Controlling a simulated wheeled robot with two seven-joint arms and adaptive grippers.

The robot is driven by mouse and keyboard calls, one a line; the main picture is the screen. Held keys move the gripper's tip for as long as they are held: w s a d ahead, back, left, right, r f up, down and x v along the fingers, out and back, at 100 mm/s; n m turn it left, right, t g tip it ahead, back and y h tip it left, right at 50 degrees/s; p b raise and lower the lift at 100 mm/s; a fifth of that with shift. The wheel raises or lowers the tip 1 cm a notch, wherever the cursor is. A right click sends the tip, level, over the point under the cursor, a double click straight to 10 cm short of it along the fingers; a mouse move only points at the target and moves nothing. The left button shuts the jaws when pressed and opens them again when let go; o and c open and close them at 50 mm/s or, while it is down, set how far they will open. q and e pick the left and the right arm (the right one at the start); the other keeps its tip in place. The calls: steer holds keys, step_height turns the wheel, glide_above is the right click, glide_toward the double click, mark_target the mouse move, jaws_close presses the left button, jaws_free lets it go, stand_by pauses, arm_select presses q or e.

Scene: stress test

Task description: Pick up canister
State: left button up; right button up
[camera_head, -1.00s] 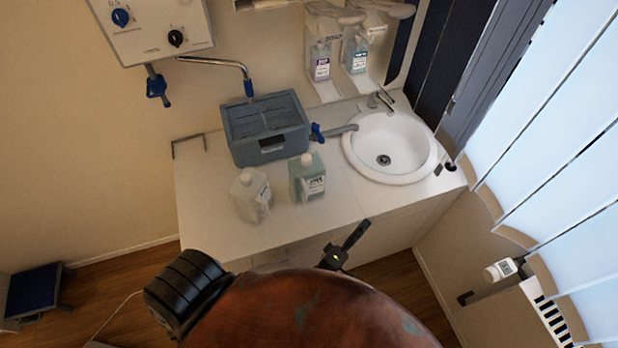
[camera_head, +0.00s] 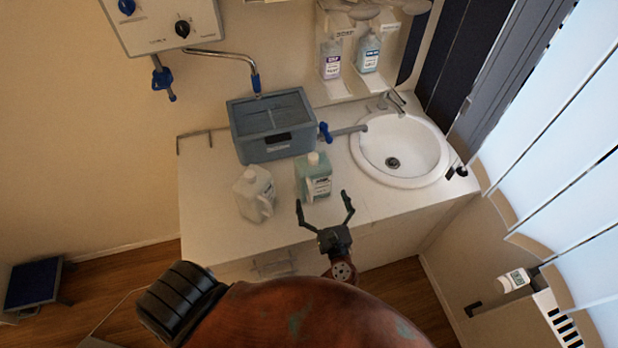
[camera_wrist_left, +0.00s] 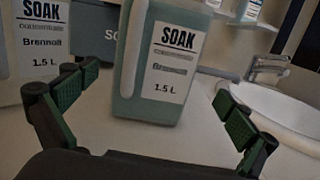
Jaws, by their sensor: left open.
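Two canisters stand upright on the white counter. The green canister (camera_head: 314,178) has a pale cap and a label; in the left wrist view the green canister (camera_wrist_left: 165,60) reads "SOAK" and "1.5 L". A paler, whitish canister (camera_head: 254,194) stands to its left and shows partly at the left of the wrist view (camera_wrist_left: 40,42). My left gripper (camera_head: 325,198) is open and empty at the counter's front edge, just in front of the green canister. In the wrist view the green canister lies ahead between the spread fingers, apart from them. My right gripper is not seen.
A grey-blue box (camera_head: 271,127) stands behind the canisters. A white sink (camera_head: 399,150) with a tap is set in the counter (camera_head: 215,225) at the right. Two dispenser bottles hang on the wall above. The counter left of the pale canister is clear.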

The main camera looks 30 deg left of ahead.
mark_target(313, 182)
arm_select(q)
steer(key=shift+s+a+f+n+g, duration=0.15)
steer(key=shift+f+n+g, duration=0.25)
steer(key=shift+f, duration=0.4)
steer(key=shift+a+f, duration=0.15)
steer(key=shift+f, duration=0.05)
steer(key=p+x, duration=0.1)
steer(key=x, duration=0.6)
steer(key=shift+a+f, duration=0.15)
steer(key=shift+f, duration=0.1)
steer(key=shift+c, duration=0.6)
steer(key=c, duration=1.9)
steer(key=shift+r, duration=0.2)
steer(key=shift+c, duration=0.5)
